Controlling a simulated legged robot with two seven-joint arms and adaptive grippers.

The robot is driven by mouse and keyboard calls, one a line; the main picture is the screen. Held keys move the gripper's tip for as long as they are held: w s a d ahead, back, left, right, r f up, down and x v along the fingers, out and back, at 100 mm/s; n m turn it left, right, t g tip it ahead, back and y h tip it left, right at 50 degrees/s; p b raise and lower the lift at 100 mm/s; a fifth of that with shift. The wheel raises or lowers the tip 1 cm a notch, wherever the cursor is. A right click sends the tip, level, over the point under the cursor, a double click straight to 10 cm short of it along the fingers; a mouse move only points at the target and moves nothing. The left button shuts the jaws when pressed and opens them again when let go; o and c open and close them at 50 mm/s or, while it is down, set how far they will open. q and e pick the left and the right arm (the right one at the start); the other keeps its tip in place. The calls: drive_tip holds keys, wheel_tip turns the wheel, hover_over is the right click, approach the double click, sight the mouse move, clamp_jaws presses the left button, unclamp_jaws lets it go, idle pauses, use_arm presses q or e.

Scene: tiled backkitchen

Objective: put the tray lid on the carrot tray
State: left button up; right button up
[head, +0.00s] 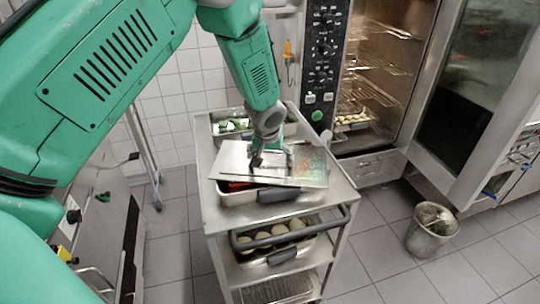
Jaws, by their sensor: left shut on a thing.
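The tray lid (308,166) is a flat, shiny metal sheet above the cart's top. My left gripper (257,160) is over it, shut on the lid at its middle. The carrot tray (240,198) is a metal pan on the cart's top, directly under the lid. A strip of orange carrots (238,186) shows at the tray's front left, below the lid's edge. The lid covers most of the tray and is turned slightly from it, sticking out to the right. Whether the lid touches the tray rim cannot be told. My right gripper is not in view.
A tray with green vegetables (232,127) stands at the back of the metal cart (212,214). A lower shelf holds a tray of round pale items (275,236). An open oven (380,75) stands behind right. A bin (432,230) stands on the tiled floor at right.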

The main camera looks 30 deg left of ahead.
use_arm(q)
drive_tip(key=shift+d, duration=0.1)
drive_tip(key=shift+s+d+f, duration=0.1)
drive_tip(key=shift+s+f, duration=0.05)
drive_tip(key=o, duration=1.3)
drive_tip(key=shift+f, duration=0.1)
drive_tip(key=shift+a, duration=0.25)
drive_tip(key=v, duration=1.2)
drive_tip(key=shift+r+b, duration=0.35)
drive_tip(key=shift+b, duration=0.1)
